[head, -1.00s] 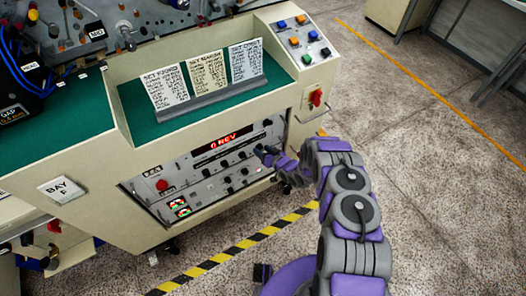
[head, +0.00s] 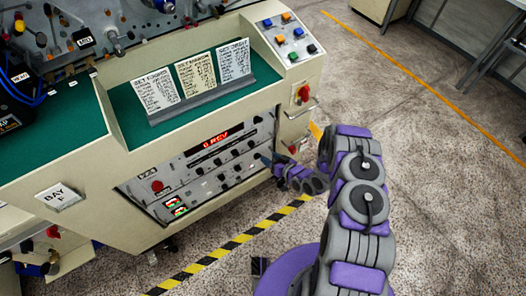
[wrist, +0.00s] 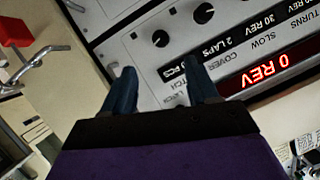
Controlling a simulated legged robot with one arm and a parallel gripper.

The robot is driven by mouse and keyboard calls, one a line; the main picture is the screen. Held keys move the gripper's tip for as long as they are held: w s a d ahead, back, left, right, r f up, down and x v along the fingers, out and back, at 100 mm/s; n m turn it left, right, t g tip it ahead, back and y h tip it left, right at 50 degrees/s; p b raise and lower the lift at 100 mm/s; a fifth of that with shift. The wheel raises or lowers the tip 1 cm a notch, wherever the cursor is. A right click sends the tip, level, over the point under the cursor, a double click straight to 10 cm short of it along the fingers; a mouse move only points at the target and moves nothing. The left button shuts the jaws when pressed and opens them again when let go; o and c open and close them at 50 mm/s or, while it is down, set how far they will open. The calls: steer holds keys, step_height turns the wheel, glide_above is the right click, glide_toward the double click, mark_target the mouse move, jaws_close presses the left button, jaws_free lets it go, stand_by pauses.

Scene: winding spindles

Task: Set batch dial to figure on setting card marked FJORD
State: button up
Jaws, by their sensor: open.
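The card headed SET FJORD (head: 157,88) is the left of three cards on the console's ledge; its lines are too small to read. In the wrist view the panel is upside down. A black knob (wrist: 160,39) stands by the label ending TCH, apparently the batch dial. Its small window (wrist: 178,72) seems to read 20 PCS, partly behind my finger. My gripper (wrist: 160,85) is open and empty, its two blue fingers apart in front of the panel. The head view shows it at the panel's right side (head: 265,158); contact cannot be told.
Another black knob (wrist: 204,13) sits beside it, near the 2 LAPS window. A red display (head: 215,139) reads 0 REV. A red switch (head: 303,94) and metal handle (wrist: 38,62) are close by on the right of the console.

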steer(key=v, duration=0.5)
steer(key=shift+p, duration=0.4)
steer(key=shift+d, duration=0.1)
